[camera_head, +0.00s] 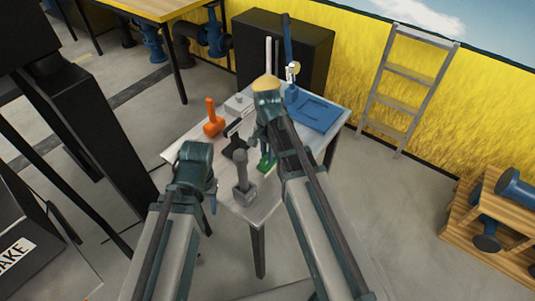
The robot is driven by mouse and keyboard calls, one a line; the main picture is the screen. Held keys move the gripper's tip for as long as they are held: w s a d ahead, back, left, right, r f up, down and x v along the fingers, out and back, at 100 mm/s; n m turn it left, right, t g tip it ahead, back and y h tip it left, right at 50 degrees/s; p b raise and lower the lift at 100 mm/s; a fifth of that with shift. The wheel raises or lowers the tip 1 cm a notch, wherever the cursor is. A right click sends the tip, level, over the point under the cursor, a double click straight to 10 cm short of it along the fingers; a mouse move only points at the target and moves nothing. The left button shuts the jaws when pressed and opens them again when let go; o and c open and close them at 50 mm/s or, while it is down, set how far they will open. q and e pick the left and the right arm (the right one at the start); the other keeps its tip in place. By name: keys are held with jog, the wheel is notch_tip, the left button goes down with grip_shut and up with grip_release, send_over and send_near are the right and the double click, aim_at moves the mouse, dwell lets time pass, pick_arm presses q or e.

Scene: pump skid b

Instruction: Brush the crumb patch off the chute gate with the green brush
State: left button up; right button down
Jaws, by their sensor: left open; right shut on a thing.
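A small green object (266,164), which looks like the green brush, is low over or on the table, just below my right gripper (263,150). My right gripper is shut on it; the arm hides much of the grip. My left gripper (212,198) is open near the table's left front edge, largely hidden by its own arm. A blue flat piece with a raised rim (318,113) lies at the table's right back; I cannot tell whether it is the chute gate. I cannot make out the crumb patch.
The pale table (228,187) also holds an orange tool (212,120), a black piece with a white label (236,143) and a grey upright-handled block (243,183). A black cabinet (285,45) stands behind. A ladder (408,85) leans at the right.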

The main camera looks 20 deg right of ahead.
jog(key=shift+f+b, duration=1.1)
jog(key=shift+f, duration=0.2)
jog(key=shift+f, duration=0.25)
jog(key=c, duration=0.7)
grip_release()
jog(key=shift+r, duration=0.15)
notch_tip(320, 180, up, 14)
jog(key=p, duration=1.3)
jog(key=shift+f, duration=0.2)
